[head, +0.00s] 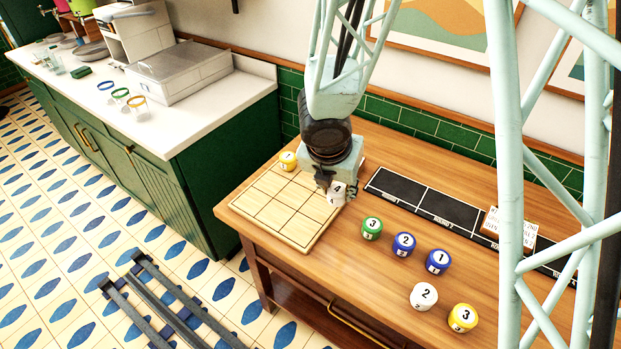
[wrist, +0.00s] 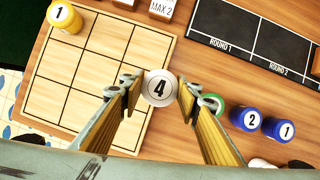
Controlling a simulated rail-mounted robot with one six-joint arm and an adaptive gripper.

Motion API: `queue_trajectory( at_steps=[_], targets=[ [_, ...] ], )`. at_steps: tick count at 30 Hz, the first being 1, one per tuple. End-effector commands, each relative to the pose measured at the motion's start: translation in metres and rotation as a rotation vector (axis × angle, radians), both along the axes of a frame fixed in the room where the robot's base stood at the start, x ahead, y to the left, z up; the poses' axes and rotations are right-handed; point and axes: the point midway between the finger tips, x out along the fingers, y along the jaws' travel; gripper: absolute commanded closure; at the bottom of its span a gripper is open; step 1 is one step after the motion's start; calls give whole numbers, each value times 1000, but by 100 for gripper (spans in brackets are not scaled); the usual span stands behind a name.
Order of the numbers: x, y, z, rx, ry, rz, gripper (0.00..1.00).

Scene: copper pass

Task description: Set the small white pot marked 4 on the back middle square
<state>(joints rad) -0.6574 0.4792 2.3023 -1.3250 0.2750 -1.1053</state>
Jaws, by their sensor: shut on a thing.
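The small white pot marked 4 (head: 337,194) is between the fingers of my gripper (head: 330,185), which is shut on it. The wrist view shows its top with the 4 (wrist: 160,88) between the two fingertips (wrist: 158,91). The pot is over the right edge of the wooden board with a square grid (wrist: 75,68); its exact height is hard to tell. The board (head: 287,212) also shows in the head view. The back middle square (wrist: 106,36) is bare in the wrist view. A yellow pot marked 1 (wrist: 64,18) stands on the back left square.
Right of the board stand a green pot (head: 372,228), two blue pots (head: 404,244), another white pot marked 2 (head: 424,296) and a yellow pot marked 3 (head: 463,318). A black strip (head: 398,188) with round labels lies behind them. A card (head: 511,228) stands farther right.

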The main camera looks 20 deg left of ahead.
Motion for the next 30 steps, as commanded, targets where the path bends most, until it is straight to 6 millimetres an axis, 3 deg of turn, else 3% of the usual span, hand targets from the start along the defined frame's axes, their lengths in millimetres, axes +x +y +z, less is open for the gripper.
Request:
queue_trajectory(
  at_steps=[14,30],
  targets=[
    [7,7,0,0,0,-3,82],
    [55,52,-5,0,-1,-2,82]
  ],
)
